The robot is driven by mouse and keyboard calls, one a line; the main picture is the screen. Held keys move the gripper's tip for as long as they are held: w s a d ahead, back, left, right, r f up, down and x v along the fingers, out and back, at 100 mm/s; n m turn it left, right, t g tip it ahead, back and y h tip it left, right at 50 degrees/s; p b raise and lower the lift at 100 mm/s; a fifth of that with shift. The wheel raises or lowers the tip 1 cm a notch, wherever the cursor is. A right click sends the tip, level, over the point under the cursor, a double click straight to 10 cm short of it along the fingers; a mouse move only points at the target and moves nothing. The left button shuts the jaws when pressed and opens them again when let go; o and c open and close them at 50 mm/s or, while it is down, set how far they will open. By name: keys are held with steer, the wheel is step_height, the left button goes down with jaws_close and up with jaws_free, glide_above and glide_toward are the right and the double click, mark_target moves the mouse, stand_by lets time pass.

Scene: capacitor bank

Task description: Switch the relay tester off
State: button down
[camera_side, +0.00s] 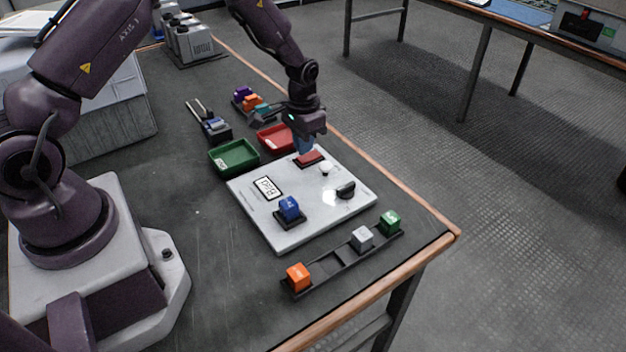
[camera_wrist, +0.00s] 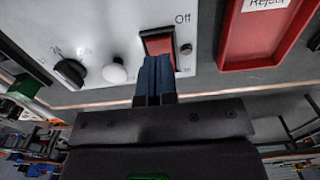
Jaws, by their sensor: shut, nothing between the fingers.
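The relay tester is a flat white panel (camera_side: 265,222) on the dark bench, with a display (camera_side: 267,187), a dark knob (camera_side: 345,189), a white lamp or button (camera_side: 327,168) and a blue block (camera_side: 289,207) in a socket. Its red rocker switch (camera_side: 310,160) is at the far edge. In the wrist view the red switch (camera_wrist: 158,43) has "Off" printed at its upper right; a smaller label lower down is partly hidden. My gripper (camera_side: 305,148) is shut and empty, its blue fingertips (camera_wrist: 154,62) over the switch's lower end. I cannot tell whether they touch it.
A red tray (camera_side: 268,140), labelled "Reject" in the wrist view, and a green tray (camera_side: 234,157) stand beside the tester. A rack (camera_side: 332,262) with orange, grey and green blocks lies in front. More coloured blocks (camera_side: 252,102) sit behind. The bench's wooden edge (camera_side: 410,205) is to the right.

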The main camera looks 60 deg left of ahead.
mark_target(304, 158)
steer(key=shift+f, duration=1.15)
stand_by(0.4)
steer(key=shift+r, duration=0.1)
steer(key=shift+r, duration=3.45)
